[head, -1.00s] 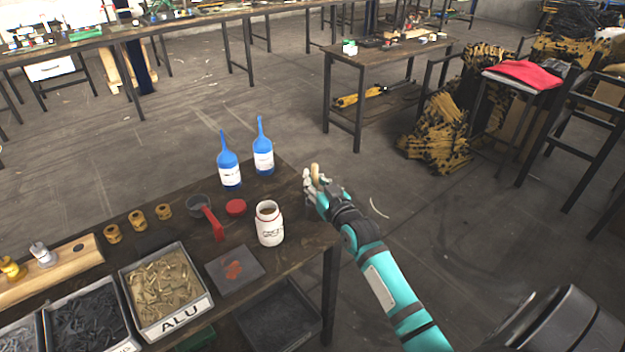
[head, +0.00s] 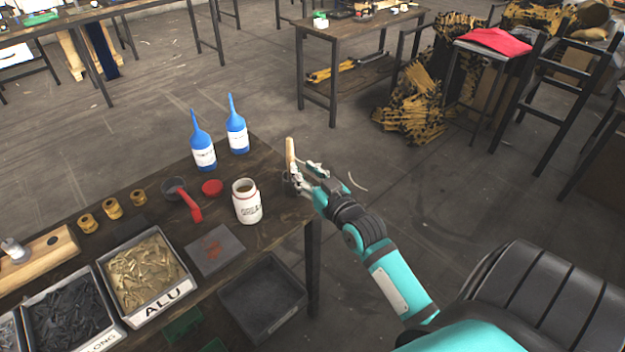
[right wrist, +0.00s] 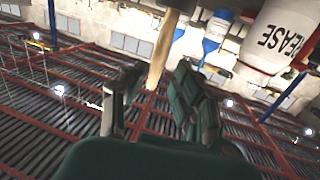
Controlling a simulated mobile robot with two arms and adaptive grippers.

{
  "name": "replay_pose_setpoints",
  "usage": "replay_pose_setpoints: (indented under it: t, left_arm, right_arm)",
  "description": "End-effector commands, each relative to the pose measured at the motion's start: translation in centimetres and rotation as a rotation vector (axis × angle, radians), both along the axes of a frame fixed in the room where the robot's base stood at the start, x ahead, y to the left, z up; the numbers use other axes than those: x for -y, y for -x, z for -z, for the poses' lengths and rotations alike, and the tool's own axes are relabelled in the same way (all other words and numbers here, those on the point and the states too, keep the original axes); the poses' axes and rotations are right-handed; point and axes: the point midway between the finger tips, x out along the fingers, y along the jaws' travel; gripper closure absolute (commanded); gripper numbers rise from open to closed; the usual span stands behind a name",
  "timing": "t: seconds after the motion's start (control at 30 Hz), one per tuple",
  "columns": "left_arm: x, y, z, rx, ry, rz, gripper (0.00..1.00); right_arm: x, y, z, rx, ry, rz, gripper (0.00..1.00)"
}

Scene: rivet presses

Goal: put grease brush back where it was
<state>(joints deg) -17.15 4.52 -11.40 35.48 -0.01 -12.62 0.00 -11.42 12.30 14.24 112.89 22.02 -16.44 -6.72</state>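The grease brush (head: 290,154) stands nearly upright, with its light wooden handle pointing up, in a small dark holder (head: 289,187) at the right end of the table. Its bristle end is hidden in the holder. My right gripper (head: 309,170) is just right of the handle with its fingers spread. In the right wrist view the handle (right wrist: 162,52) shows beyond and between the parted fingers (right wrist: 155,100), and they do not appear to grip it. The white grease jar (head: 247,207) stands open, left of the holder. My left gripper is not in view.
Two blue bottles (head: 203,152) (head: 237,137) stand at the table's back edge. A red lid (head: 212,188), a red-handled tool (head: 190,205), a grey pad (head: 215,250) and an ALU bin (head: 160,310) lie left. Open floor is right of the table.

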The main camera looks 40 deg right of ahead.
Motion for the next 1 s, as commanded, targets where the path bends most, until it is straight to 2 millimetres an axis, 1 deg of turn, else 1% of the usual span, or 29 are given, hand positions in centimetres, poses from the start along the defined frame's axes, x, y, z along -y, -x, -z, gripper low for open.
replay_pose_setpoints:
  t: [0.03,0.1,0.2,0.3,1.0]
  left_arm:
    - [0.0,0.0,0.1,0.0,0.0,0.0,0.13]
    - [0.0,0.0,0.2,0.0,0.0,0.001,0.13]
    - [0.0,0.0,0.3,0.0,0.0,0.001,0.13]
    - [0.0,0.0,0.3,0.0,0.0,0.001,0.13]
    - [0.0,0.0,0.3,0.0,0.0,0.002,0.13]
  right_arm:
    - [-0.2,1.0,0.1,-0.001,0.001,0.0,0.71]
    - [-0.3,2.0,0.1,-0.001,0.001,-0.001,0.71]
    - [-0.4,3.0,-0.1,0.0,0.0,0.0,0.71]
    - [-0.4,3.4,-0.2,0.001,0.0,0.0,0.71]
    - [-0.4,3.5,-0.2,0.001,0.0,-0.001,0.71]
